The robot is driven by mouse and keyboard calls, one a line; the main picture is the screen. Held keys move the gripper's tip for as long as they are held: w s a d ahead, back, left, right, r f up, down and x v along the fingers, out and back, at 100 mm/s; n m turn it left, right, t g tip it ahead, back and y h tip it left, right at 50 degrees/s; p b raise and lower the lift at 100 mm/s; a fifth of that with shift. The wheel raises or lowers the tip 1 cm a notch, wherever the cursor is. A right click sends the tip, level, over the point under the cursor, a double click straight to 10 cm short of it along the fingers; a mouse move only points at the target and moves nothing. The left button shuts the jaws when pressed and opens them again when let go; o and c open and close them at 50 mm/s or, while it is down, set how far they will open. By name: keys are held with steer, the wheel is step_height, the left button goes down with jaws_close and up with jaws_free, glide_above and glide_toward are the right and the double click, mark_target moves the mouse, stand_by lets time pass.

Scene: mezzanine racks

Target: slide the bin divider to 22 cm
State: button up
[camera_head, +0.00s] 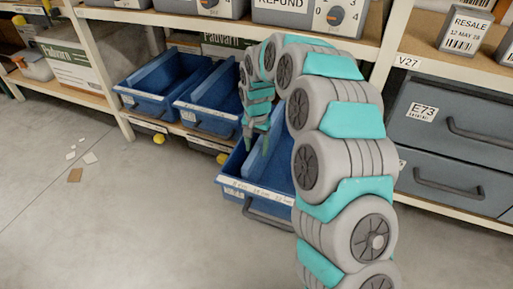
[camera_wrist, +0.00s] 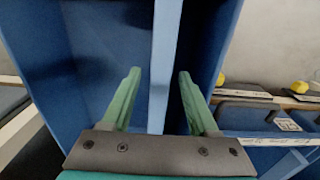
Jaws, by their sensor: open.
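A blue bin (camera_head: 232,172) is pulled out from the low shelf, with a pale strip of markings (camera_head: 262,190) on its front rim. My arm hides its right part. Its divider is an upright blue panel (camera_head: 272,172); in the wrist view its pale top edge (camera_wrist: 165,50) runs between my fingers. My gripper (camera_head: 257,141) points down at the bin; in the wrist view (camera_wrist: 159,74) its green fingers are apart, one on each side of the divider. I see no clear contact with the panel.
Two more blue bins (camera_head: 150,97) (camera_head: 205,110) stand on the shelf to the left. Grey drawers (camera_head: 440,125) with handles are at the right. Paper scraps (camera_head: 90,158) lie on the otherwise clear floor at left. A shelf with grey boxes (camera_head: 335,17) is above.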

steer(key=shift+f, duration=0.45)
jaws_close()
stand_by(1.1)
